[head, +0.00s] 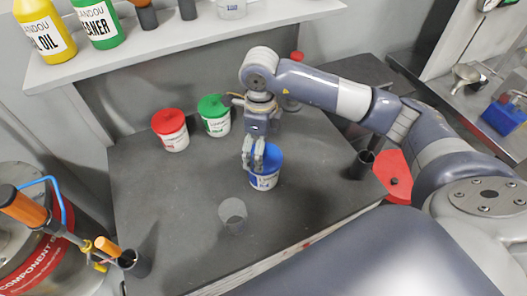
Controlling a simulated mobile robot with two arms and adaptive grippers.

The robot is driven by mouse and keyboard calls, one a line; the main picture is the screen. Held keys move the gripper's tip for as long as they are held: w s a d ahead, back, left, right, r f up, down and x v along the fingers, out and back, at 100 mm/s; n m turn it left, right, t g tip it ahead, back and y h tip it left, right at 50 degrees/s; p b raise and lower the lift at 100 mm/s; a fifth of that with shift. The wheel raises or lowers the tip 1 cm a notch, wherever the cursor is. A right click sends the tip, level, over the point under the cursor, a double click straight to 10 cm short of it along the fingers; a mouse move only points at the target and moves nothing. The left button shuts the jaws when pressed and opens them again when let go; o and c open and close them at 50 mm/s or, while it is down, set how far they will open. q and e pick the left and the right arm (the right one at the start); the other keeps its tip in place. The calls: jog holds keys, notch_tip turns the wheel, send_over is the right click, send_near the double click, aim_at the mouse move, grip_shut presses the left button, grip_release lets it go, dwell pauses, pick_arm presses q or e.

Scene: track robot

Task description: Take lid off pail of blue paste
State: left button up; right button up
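The pail of blue paste (265,182) is a white tub with a blue label. It stands upright on the dark worktable, with its blue lid (272,157) on top. My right gripper (253,164) points down at the left part of the lid. Its fingers overlap the lid's left edge in the picture. I cannot tell whether they touch or grip it. My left gripper is not in view.
A red-lidded pail (175,140) and a green-lidded pail (217,122) stand behind to the left. A grey translucent cup (233,213) is in front, and a dark cup (361,164) is to the right. A shelf (170,50) overhangs the back. The table's left front is clear.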

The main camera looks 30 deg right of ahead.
jog(key=shift+f, duration=0.75)
jog(key=c, duration=2.2)
jog(key=shift+c, duration=0.9)
